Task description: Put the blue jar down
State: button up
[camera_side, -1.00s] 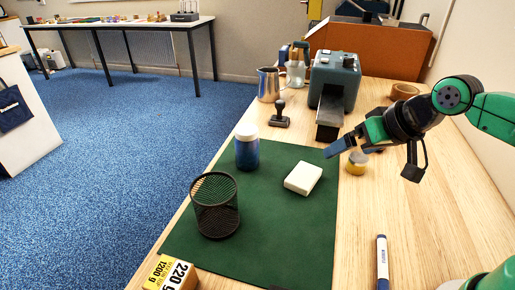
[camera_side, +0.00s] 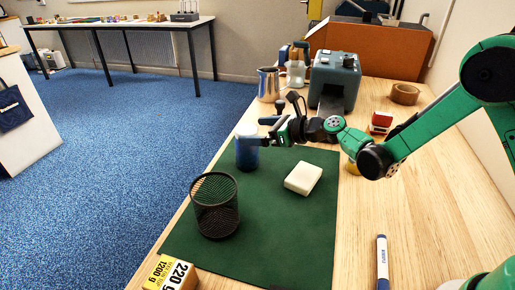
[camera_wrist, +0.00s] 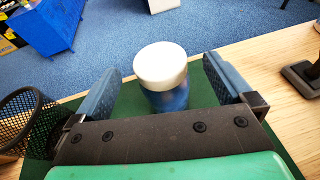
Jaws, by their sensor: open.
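The blue jar (camera_side: 247,154) with a white lid stands upright on the green mat (camera_side: 265,240), near the mat's far left edge. My gripper (camera_side: 255,131) is open beside the jar's upper part, with its fingers pointing toward it. In the wrist view the jar (camera_wrist: 164,78) shows between and just beyond the two blue fingers of my gripper (camera_wrist: 166,84). Its lower part is hidden behind the gripper body. I cannot tell whether either finger touches it.
A black mesh cup (camera_side: 215,205) stands on the mat in front of the jar. A white block (camera_side: 303,178) lies to its right. A metal pitcher (camera_side: 268,84) and a grey machine (camera_side: 335,80) stand behind. A marker (camera_side: 382,262) lies front right, with bare table around it.

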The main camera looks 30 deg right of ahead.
aim_at(240, 126)
jog(key=x, duration=0.5)
grip_shut()
dwell(0.3)
jog(key=shift+r, duration=0.1)
